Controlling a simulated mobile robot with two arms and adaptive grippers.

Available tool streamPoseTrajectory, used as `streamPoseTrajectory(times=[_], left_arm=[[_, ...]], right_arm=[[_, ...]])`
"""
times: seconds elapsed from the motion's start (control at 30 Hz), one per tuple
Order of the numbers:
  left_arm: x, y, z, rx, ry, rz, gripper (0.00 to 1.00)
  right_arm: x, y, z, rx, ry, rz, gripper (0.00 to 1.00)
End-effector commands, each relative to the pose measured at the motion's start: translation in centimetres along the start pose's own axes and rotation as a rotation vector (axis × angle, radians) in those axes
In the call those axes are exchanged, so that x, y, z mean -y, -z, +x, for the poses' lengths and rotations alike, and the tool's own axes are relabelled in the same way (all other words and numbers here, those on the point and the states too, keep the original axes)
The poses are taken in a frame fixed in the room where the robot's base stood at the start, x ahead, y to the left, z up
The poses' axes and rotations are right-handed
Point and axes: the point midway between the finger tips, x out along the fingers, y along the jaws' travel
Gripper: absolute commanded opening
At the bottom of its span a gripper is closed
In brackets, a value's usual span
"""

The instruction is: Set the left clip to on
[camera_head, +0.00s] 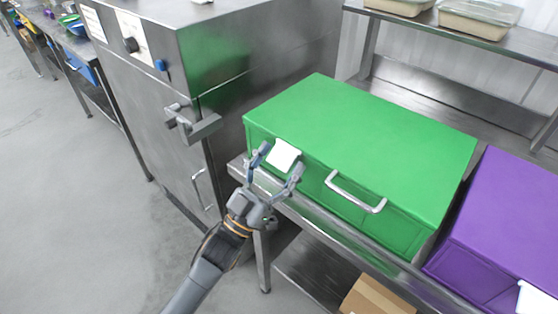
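A closed green box (370,140) sits on a metal table. A white clip (284,155) is on the left part of its front, at the top edge. My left gripper (279,168) is open, with its two fingers spread on either side of the white clip. Whether the fingers touch the clip or the box, I cannot tell. A silver handle (356,194) is on the box front, right of the clip. My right gripper is not in view.
A steel cabinet (170,130) with a grey latch stands left of the box. A purple box (500,225) with a white clip (538,299) is at the right. Food containers (478,18) stand on the shelf above. A cardboard box (375,298) is below the table. Open floor lies at the left.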

Motion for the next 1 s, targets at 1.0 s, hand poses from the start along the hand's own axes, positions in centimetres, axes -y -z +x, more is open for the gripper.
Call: streamPoseTrajectory(times=[1.0], left_arm=[[0.0,0.0,-12.0,0.001,0.0,0.0,0.75]], right_arm=[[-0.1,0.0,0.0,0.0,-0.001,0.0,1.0]])
